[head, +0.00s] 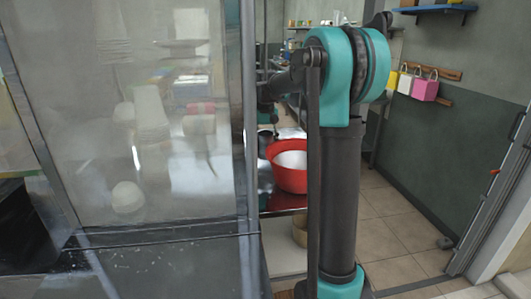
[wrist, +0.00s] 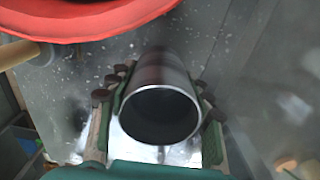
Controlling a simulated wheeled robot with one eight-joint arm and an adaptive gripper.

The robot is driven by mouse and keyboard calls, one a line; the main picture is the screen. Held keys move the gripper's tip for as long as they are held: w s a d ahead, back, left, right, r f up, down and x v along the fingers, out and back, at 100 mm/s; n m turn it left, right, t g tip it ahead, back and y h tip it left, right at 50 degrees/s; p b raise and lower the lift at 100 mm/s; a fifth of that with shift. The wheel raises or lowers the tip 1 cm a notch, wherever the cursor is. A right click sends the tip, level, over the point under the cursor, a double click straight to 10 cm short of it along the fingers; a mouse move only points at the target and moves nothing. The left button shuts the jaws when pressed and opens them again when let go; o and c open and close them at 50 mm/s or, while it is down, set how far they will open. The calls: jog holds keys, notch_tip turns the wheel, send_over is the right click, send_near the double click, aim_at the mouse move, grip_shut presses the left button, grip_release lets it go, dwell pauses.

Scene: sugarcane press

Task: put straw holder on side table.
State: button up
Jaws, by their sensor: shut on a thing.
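The straw holder appears as a dark, open-topped metal cylinder with a bright rim (wrist: 160,75) in the middle of the wrist view. My gripper (wrist: 160,103) is shut on it, with a finger on each side of the wall. Its inside looks dark and I see no straws. In the head view a small dark cylinder (head: 265,140) beside the red bowl seems to be the same holder, below my gripper (head: 267,127). A metal table (head: 265,178) lies under this area. I cannot tell whether the holder touches it, nor whether this is the side table.
A red bowl (head: 290,178) with white contents stands close to the holder; its rim (wrist: 85,22) fills the wrist view's upper left. A framed glass panel (head: 150,110) blocks the left. Tiled floor (head: 395,240) is clear at right. Coloured padlock-shaped things (head: 424,88) hang on the wall.

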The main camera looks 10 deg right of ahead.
jog(key=shift+f, duration=1.15)
jog(key=shift+f, duration=0.1)
jog(key=o, duration=1.5)
notch_tip(320, 180, up, 12)
jog(key=shift+r, duration=0.15)
